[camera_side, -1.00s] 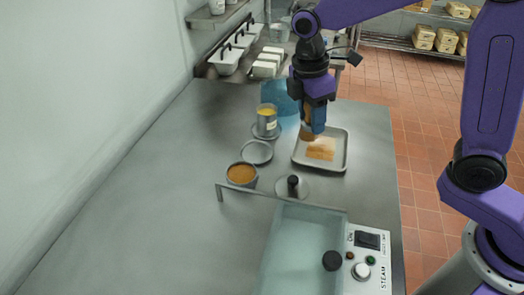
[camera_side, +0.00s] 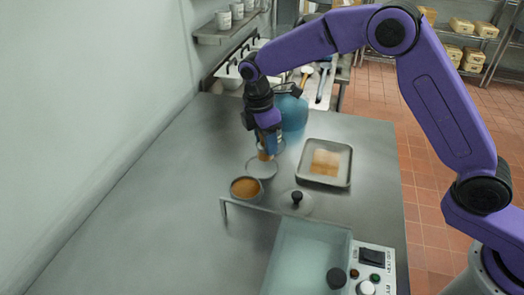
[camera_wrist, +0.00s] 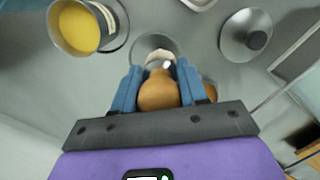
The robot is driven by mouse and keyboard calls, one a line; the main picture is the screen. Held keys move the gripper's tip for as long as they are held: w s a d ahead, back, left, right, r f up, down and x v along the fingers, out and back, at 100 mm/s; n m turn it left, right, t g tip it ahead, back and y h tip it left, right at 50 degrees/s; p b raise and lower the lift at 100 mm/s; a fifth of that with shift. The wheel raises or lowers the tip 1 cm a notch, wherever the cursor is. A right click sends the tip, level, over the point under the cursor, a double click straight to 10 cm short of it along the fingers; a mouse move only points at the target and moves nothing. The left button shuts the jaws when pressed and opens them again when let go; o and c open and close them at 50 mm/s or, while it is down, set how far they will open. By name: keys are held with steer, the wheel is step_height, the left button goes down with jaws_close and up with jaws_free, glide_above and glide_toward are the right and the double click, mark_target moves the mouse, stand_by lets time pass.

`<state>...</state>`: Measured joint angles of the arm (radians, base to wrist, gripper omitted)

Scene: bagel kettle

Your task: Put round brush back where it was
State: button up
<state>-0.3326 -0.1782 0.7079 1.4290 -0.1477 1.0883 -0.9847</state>
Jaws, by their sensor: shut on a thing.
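My gripper (camera_side: 266,143) is shut on the round brush, with one blue finger on each side of its brown wooden handle (camera_wrist: 158,92). The brush points down, and its pale end shows beyond the handle in the wrist view. It is over or just at the empty round metal dish (camera_side: 262,168), which also shows in the wrist view (camera_wrist: 139,44). I cannot tell whether the brush touches the dish. In the side view the gripper mostly hides the brush.
A pot of yellow liquid (camera_wrist: 76,28) stands beside the dish. A bowl of brown contents (camera_side: 246,187) is in front of it. A lid with a black knob (camera_side: 297,202) and a tray with a browned patch (camera_side: 342,179) lie to the right. The basin (camera_side: 305,262) is nearer.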

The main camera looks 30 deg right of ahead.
mark_target(262, 152)
steer(key=shift+w+a+f, duration=0.25)
steer(key=shift+w+f, duration=0.35)
steer(key=shift+f, duration=1.6)
steer(key=shift+f, duration=0.15)
steer(key=o, duration=1.1)
steer(key=shift+c, duration=0.2)
step_height(262, 152, up, 12)
steer(key=a, duration=0.1)
steer(key=shift+a, duration=0.4)
